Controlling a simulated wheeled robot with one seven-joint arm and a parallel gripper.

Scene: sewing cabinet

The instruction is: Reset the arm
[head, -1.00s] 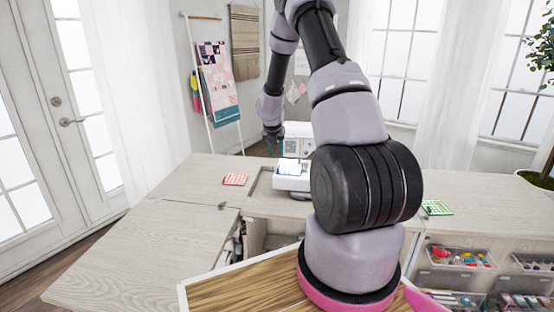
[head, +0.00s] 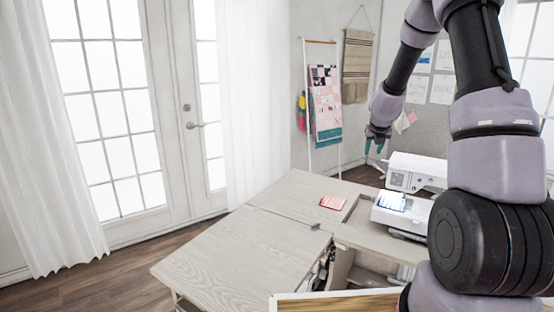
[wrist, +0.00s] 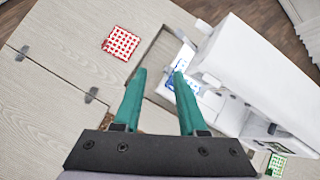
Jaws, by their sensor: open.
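My gripper (head: 374,147) is raised above the back of the sewing cabinet (head: 265,222), its teal fingers pointing down. In the wrist view my gripper (wrist: 158,85) is open, with nothing between its fingers. A white sewing machine (head: 415,172) stands on the cabinet to the right of my gripper; it also shows in the wrist view (wrist: 255,70). A folded blue-and-white cloth (head: 391,201) lies on the machine's bed. My arm hides part of the cabinet's right side.
A red-and-white patterned square (head: 333,203) lies flat on the cabinet top left of the machine. A green-and-white square (wrist: 276,164) shows at the wrist view's lower right. A quilt rack (head: 325,105) stands behind. The wooden floor (head: 110,262) at left is clear.

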